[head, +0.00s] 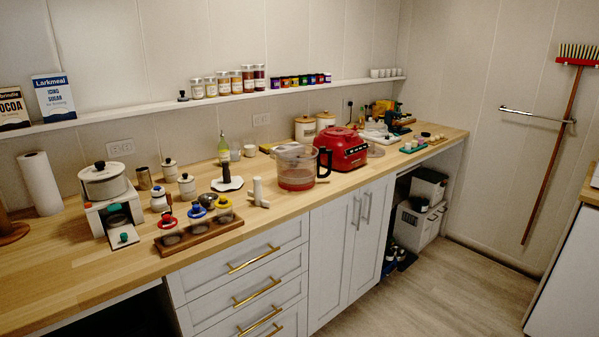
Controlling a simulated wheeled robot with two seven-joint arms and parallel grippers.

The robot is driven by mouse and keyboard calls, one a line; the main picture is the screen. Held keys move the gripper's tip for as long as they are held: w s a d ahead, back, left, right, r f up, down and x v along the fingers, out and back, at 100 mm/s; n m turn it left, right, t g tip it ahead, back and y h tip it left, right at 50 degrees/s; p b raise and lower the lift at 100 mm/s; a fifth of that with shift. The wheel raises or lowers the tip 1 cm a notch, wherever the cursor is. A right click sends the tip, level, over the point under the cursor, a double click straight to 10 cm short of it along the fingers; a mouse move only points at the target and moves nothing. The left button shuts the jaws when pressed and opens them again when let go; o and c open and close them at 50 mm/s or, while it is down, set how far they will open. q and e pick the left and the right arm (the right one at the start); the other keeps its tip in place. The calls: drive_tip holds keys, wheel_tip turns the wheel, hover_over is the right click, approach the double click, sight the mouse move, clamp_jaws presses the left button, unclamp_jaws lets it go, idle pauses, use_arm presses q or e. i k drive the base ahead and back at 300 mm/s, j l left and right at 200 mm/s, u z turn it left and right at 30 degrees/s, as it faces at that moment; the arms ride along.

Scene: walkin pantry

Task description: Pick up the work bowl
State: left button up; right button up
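The work bowl (296,168) appears to be the clear, see-through bowl with a dark handle (325,162) on its right side. It stands upright on the wooden counter, near the front edge at the middle of the view. A reddish layer shows in its lower part; I cannot tell whether this is contents or the bowl's base. A red appliance body (343,149) stands just behind it to the right. Neither of my grippers is in the head view.
A white pronged part (258,192) stands left of the bowl. A wooden rack with several colored-lid jars (198,238) and a white scale-like device with a pot (104,182) are farther left. A clear round lid (375,151) lies right of the red appliance.

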sight(298, 166)
drive_tip(key=i+l+z, duration=0.15)
drive_tip(key=i+l, duration=0.7)
drive_tip(key=i, duration=0.1)
